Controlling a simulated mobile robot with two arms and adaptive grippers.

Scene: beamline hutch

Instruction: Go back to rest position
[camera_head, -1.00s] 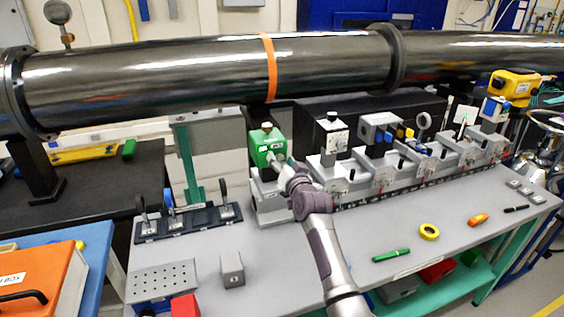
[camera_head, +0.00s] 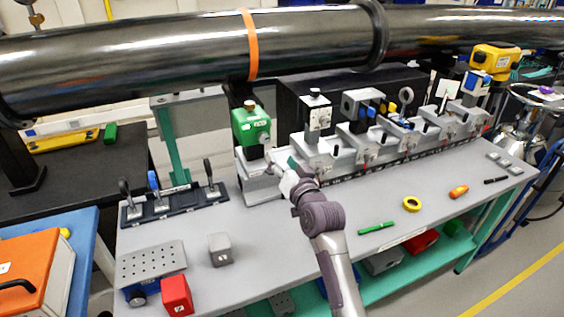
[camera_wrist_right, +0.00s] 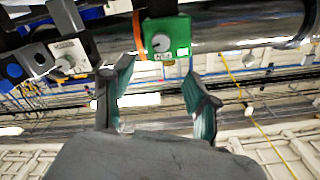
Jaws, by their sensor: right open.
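My right gripper (camera_head: 279,172) is over the grey table (camera_head: 290,240), close in front of the row of grey optics mounts and the green box (camera_head: 250,128). In the right wrist view its two fingers (camera_wrist_right: 158,100) stand apart with nothing between them. The green box, with a dial on it, shows beyond the fingers in that view (camera_wrist_right: 168,38). In the head view the fingertips are small and partly hidden by the wrist. My left gripper is in neither view.
A large dark pipe (camera_head: 180,55) with an orange band crosses above the table. A rack with upright handles (camera_head: 172,205), a grey block (camera_head: 220,250) and a red cube (camera_head: 177,295) are at left. A green marker (camera_head: 376,228) and yellow tape ring (camera_head: 412,204) lie at right.

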